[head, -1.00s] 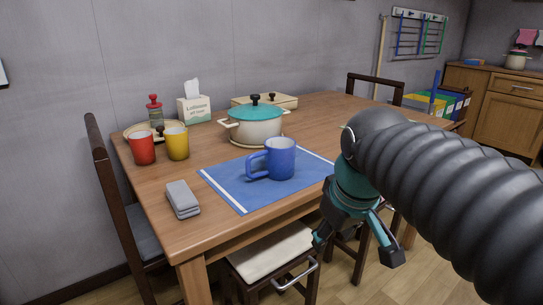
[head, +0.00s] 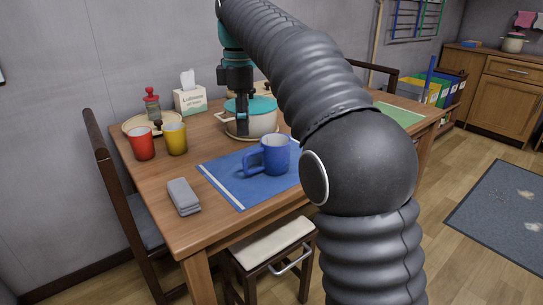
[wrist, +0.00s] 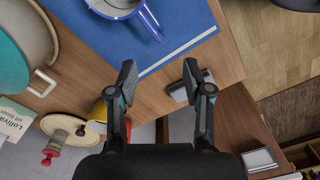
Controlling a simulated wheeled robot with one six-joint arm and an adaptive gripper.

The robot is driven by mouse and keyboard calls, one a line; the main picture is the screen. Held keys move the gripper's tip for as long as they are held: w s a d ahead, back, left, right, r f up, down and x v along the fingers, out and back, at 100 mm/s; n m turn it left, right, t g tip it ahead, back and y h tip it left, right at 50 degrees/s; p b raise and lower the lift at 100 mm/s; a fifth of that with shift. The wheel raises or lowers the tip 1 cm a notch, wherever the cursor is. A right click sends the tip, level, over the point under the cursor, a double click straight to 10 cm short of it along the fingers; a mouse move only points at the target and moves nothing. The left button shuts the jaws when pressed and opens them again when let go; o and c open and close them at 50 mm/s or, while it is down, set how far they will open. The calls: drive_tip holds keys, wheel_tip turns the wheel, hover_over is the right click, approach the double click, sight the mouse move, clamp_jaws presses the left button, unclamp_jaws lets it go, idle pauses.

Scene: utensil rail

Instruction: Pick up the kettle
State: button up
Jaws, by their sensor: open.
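No kettle can be made out in either view. The nearest large vessel is a cream pot (head: 262,122) with a teal lid and side handles, standing on the wooden table. Part of it shows at the left edge of the wrist view (wrist: 22,48). My gripper (head: 242,128) points down over the table and covers part of the pot in the head view. In the wrist view my gripper (wrist: 160,72) has its fingers apart with nothing between them. The pot lies to the left of the fingers there, apart from them.
A blue mug (head: 274,155) stands on a blue mat (head: 225,180). A red mug (head: 142,143), a yellow mug (head: 175,138), a grey folded item (head: 183,195) and a tissue box (head: 189,99) are on the table's left side. A white pot (head: 513,43) stands on the far cabinet.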

sight(246, 172)
wheel_tip(246, 172, down, 14)
drive_tip(key=b, duration=0.3)
drive_tip(key=shift+w+r, duration=0.1)
drive_tip(key=shift+r, duration=0.15)
clamp_jaws()
